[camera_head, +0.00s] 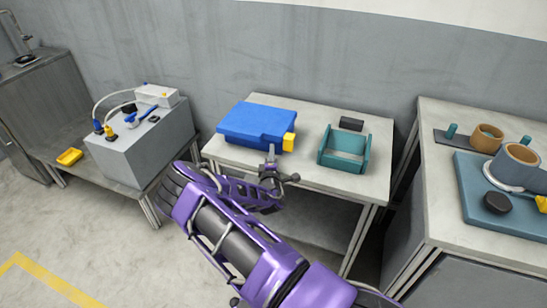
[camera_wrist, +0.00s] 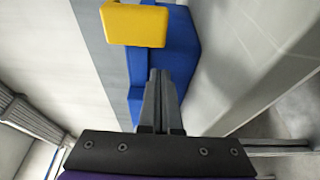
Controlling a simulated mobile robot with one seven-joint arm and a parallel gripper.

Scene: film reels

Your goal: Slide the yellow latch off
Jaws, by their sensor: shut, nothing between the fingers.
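The yellow latch (camera_head: 289,142) sits at the right end of a blue case (camera_head: 257,120) on the middle table. In the wrist view the yellow latch (camera_wrist: 134,25) is a rounded block at the top, beside the blue case (camera_wrist: 182,50). My gripper (camera_head: 271,152) is at the table's front edge, just in front of and left of the latch. In the wrist view my gripper (camera_wrist: 158,75) is shut and empty, with its fingertips over the blue case and just short of the latch. I cannot tell whether the fingers touch the case.
A teal open box (camera_head: 344,158) and a black block (camera_head: 352,124) stand to the right on the same table (camera_head: 305,168). A grey machine (camera_head: 145,150) with cables is on the left bench. The right table holds a blue mat (camera_head: 478,205) with reels.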

